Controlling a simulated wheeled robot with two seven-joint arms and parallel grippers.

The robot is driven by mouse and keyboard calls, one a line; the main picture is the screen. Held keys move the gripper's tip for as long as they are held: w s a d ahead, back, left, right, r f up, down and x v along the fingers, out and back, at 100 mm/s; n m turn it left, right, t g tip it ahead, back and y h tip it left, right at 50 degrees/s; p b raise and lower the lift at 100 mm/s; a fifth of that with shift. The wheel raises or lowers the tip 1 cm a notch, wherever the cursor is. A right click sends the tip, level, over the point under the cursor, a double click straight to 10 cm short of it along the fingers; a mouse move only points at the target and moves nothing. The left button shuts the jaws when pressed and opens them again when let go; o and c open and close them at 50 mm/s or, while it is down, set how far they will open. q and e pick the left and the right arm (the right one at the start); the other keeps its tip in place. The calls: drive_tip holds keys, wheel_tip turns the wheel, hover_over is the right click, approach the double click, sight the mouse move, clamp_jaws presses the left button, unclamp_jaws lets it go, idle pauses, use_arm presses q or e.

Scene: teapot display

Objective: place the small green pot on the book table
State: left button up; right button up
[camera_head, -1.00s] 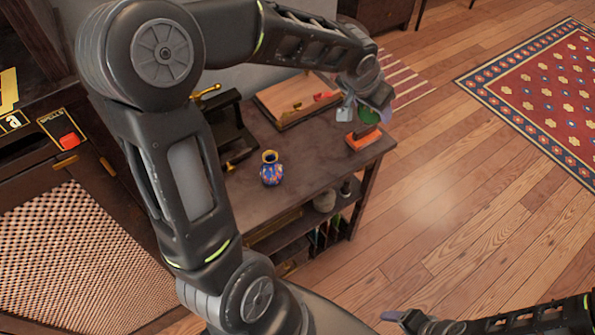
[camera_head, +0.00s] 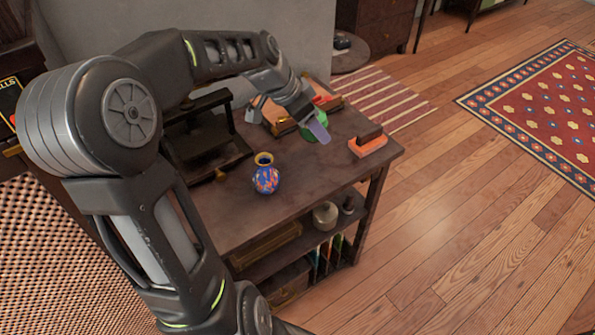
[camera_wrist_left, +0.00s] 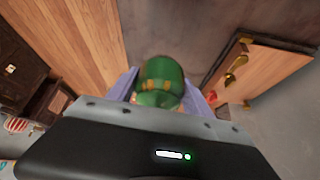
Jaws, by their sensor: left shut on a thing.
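My left gripper (camera_head: 308,124) is shut on the small green pot (camera_head: 330,129), which is partly hidden by a finger in the head view. In the left wrist view, the green pot (camera_wrist_left: 160,80) sits between the two pale purple fingers. The gripper and pot are over the back right part of the dark table (camera_head: 295,180), left of the orange block. I cannot tell whether the pot touches the tabletop. Books (camera_head: 328,256) stand on the table's lower shelf. My right gripper is out of view.
A blue patterned vase (camera_head: 266,178) stands on the table nearer to me. A dark stand (camera_head: 207,140) is at the left and a wooden board (camera_head: 275,117) at the back. Bare tabletop lies around the vase.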

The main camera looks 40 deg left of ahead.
use_arm(q)
hover_over(318, 162)
drive_tip(key=s, duration=0.2)
drive_tip(key=f, duration=0.6)
drive_tip(key=shift+w+a+f, duration=0.1)
drive_tip(key=shift+w+a, duration=0.05)
drive_tip(key=shift+a, duration=0.2)
drive_tip(key=shift+f+b, duration=0.3)
drive_tip(key=shift+f, duration=1.55)
drive_tip(key=shift+f, duration=0.2)
drive_tip(key=o, duration=1.6)
drive_tip(key=shift+r, duration=0.15)
